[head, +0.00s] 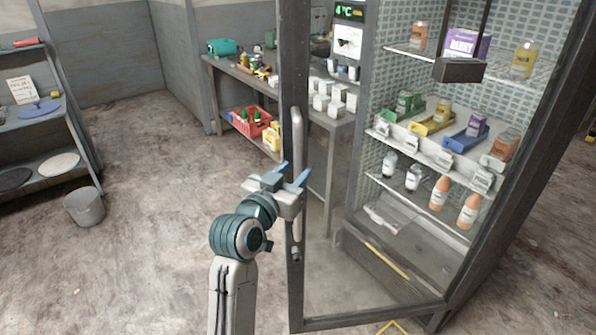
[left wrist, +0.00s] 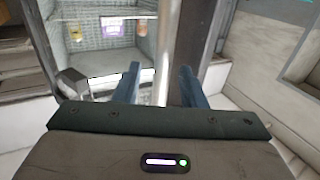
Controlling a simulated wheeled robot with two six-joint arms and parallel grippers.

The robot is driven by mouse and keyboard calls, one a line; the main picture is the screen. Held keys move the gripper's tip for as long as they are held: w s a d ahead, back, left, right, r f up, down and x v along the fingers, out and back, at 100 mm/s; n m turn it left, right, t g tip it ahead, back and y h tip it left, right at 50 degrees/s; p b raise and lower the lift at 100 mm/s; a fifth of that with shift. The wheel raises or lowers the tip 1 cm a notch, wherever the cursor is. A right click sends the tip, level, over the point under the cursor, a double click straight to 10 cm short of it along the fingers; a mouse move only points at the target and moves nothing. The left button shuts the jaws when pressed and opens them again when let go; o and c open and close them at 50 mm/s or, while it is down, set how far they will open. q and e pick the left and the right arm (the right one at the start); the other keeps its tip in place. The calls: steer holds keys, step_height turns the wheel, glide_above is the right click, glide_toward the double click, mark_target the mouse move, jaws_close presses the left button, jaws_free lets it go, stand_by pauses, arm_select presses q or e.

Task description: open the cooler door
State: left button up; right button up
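The cooler door (head: 292,70) is a dark-framed glass door that stands partly open, its handle edge swung out from the cooler cabinet (head: 368,110). A pale vertical handle (head: 297,125) runs along its left edge. My left gripper (head: 292,172) is at the lower part of the handle, with its two blue fingers apart. In the left wrist view the fingers of the gripper (left wrist: 159,82) are spread, and the handle (left wrist: 164,45) shows between them in the picture. I cannot tell whether they touch it. My right gripper is not in view.
Cooler shelves (head: 425,158) hold bottles, boxes and coloured trays. A dark block (head: 460,70) hangs before the upper shelf. A workbench (head: 225,68) with a red crate (head: 252,124) below stands behind. A grey bucket (head: 84,207) is at left. Floor left of the door is clear.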

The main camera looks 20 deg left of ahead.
arm_select(q)
steer(key=b+v, duration=0.2)
steer(key=v, duration=0.6)
steer(key=shift+d, duration=0.15)
steer(key=c, duration=0.3)
steer(key=shift+f+n, duration=0.25)
steer(key=shift+n, duration=0.05)
steer(key=c, duration=0.3)
steer(key=f+n+b, duration=0.1)
steer(key=f+n, duration=0.1)
steer(key=a+f+n+b, duration=0.1)
steer(key=f+n, duration=0.1)
steer(key=f+n+b, duration=0.1)
steer(key=f+n, duration=0.2)
steer(key=shift+w+a, duration=0.15)
steer(key=shift+w, duration=0.15)
jaws_close()
steer(key=shift+a+f+n+b, duration=0.95)
steer(key=shift+f+n, duration=2.85)
steer(key=shift+n, duration=1.2)
steer(key=p+x, duration=0.2)
steer(key=x, duration=0.7)
steer(key=shift+w+h, duration=0.25)
steer(key=shift+h, duration=0.05)
